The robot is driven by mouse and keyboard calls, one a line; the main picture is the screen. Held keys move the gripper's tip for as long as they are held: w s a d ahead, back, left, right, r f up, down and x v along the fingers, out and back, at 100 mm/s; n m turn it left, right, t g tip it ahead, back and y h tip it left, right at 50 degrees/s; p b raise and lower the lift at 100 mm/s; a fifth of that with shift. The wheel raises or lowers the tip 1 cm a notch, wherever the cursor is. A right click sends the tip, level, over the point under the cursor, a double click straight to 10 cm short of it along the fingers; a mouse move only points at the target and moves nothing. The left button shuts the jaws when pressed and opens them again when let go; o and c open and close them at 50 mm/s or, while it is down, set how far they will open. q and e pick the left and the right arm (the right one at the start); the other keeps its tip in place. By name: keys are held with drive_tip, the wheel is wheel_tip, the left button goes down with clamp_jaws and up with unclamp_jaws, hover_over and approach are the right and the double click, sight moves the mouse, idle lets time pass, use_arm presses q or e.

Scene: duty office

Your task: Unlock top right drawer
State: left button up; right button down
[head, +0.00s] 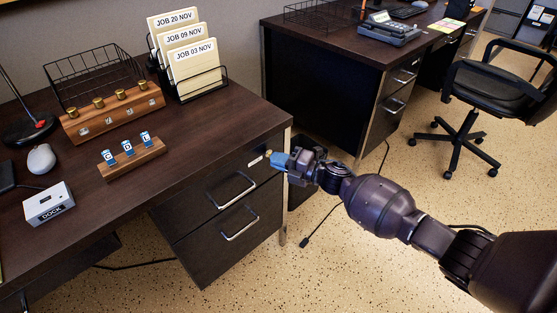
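The top right drawer (218,180) is in the front of the near dark desk, with a silver handle (236,190) and a small white label by its upper edge. It looks shut. A small brass-coloured lock spot (268,153) is at its upper right. My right gripper (298,168) is shut on a blue-headed key (280,160). The key points left at the lock spot and its tip meets or nearly meets it; I cannot tell whether it is inserted. My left gripper is not in view.
On the desk stand a wooden rack with blue tags (133,158), a wooden block with brass knobs (112,115), a wire basket (90,75), a file holder (190,60) and a dock box (48,203). A lower drawer (232,232) is below. Speckled floor is open in front.

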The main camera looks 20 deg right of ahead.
drive_tip(key=c, duration=1.3)
unclamp_jaws()
drive_tip(key=shift+c, duration=0.2)
use_arm(q)
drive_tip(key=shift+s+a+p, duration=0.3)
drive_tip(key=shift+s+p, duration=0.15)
drive_tip(key=shift+p, duration=0.45)
use_arm(e)
drive_tip(key=v, duration=1)
drive_tip(key=shift+s+d, duration=0.3)
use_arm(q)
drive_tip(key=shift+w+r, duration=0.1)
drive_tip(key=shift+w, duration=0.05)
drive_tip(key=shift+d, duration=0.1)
